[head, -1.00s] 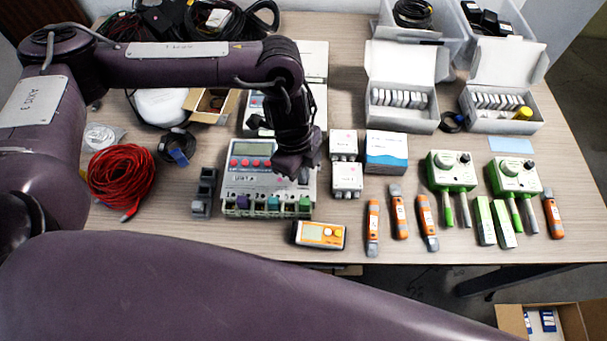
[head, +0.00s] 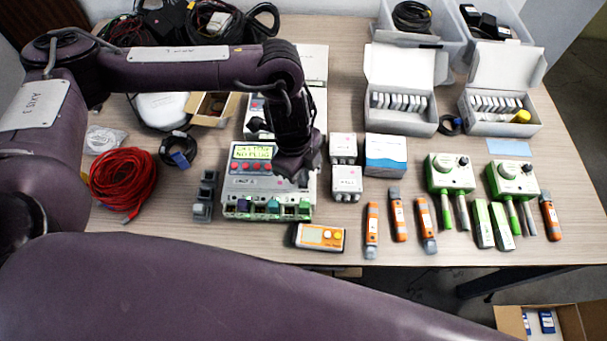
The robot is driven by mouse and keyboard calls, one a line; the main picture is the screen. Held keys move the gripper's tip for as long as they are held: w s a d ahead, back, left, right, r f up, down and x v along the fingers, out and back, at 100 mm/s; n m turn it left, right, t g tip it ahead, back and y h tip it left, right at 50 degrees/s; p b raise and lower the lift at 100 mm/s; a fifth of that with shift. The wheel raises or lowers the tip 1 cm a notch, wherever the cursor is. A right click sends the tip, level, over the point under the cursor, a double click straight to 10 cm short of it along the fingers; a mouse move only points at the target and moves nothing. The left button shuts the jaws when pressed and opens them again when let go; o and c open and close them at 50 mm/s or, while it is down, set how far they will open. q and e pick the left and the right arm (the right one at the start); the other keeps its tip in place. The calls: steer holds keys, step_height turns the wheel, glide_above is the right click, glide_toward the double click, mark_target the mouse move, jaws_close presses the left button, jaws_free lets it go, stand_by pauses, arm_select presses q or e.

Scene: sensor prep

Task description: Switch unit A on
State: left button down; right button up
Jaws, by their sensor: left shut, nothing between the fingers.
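A grey-white unit (head: 236,184) lies on the table, with red buttons, a small label too small to read surely, and several coloured connectors along its near edge. Its display (head: 250,152) is lit yellow-green with dark text. My left gripper (head: 297,176) is shut and empty, pointing down over the right part of this unit and hiding what is under it. I cannot tell whether the fingertips touch it. A second similar unit (head: 254,122) stands behind, mostly hidden by my left arm. My right gripper is not in view.
Small white boxes (head: 346,182) and a blue-white box (head: 386,154) stand to the right, a grey block (head: 205,195) to the left. Red cable (head: 122,182) lies at far left. Green instruments (head: 449,172) stand further right.

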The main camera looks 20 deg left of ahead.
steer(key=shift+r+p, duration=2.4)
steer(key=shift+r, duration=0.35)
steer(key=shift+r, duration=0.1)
